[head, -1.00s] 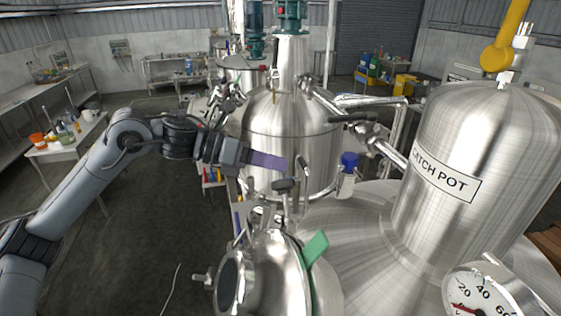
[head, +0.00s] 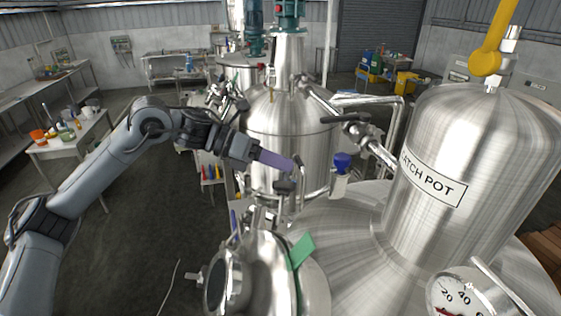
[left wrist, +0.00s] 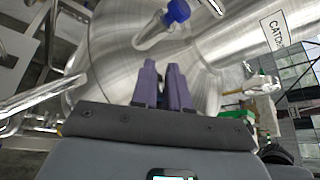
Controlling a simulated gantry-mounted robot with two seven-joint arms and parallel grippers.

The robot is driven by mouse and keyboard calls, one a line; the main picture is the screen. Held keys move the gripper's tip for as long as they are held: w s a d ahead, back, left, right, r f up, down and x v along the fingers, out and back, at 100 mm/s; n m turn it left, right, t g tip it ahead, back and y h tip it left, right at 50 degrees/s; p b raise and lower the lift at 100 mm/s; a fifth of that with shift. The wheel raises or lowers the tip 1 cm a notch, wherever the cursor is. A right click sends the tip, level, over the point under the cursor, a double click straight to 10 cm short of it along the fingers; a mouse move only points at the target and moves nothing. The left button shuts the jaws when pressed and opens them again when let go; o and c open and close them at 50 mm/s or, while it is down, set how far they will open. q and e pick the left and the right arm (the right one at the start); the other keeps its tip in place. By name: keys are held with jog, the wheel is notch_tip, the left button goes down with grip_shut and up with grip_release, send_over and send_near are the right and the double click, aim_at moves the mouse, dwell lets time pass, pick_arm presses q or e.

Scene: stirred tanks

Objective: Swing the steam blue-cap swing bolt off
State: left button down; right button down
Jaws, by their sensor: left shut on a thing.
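A blue cap (head: 342,162) sits on a short pale steel fitting beside the large vessel's dome. It also shows at the top of the left wrist view (left wrist: 178,10), beyond the fingertips and apart from them. My left gripper (head: 290,164) points right, with its purple fingers left of the blue cap and above a dark knob (head: 285,186). In the left wrist view the fingers (left wrist: 163,65) are close together. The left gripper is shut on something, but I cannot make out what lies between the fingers. My right gripper is not in view.
The CATCH POT vessel (head: 470,165) stands at right, with a gauge (head: 461,296) below it. A round-mouthed steel port (head: 232,287) with a green tab (head: 302,249) is in front. A tank (head: 290,125) stands behind the gripper.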

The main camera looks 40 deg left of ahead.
pick_arm(q)
jog(key=c, duration=1.3)
grip_release()
jog(key=shift+a+f+y, duration=0.3)
jog(key=shift+a+f, duration=0.05)
jog(key=shift+f, duration=0.15)
jog(key=shift+o, duration=0.6)
jog(key=shift+r, duration=0.15)
jog(key=shift+d+r, duration=0.1)
jog(key=shift+d, duration=0.05)
jog(key=shift+s, duration=0.1)
jog(key=b+v, duration=0.2)
jog(key=v, duration=0.8)
jog(key=shift+s+a, duration=0.2)
jog(key=shift+a, duration=0.15)
jog(key=shift+r, duration=0.1)
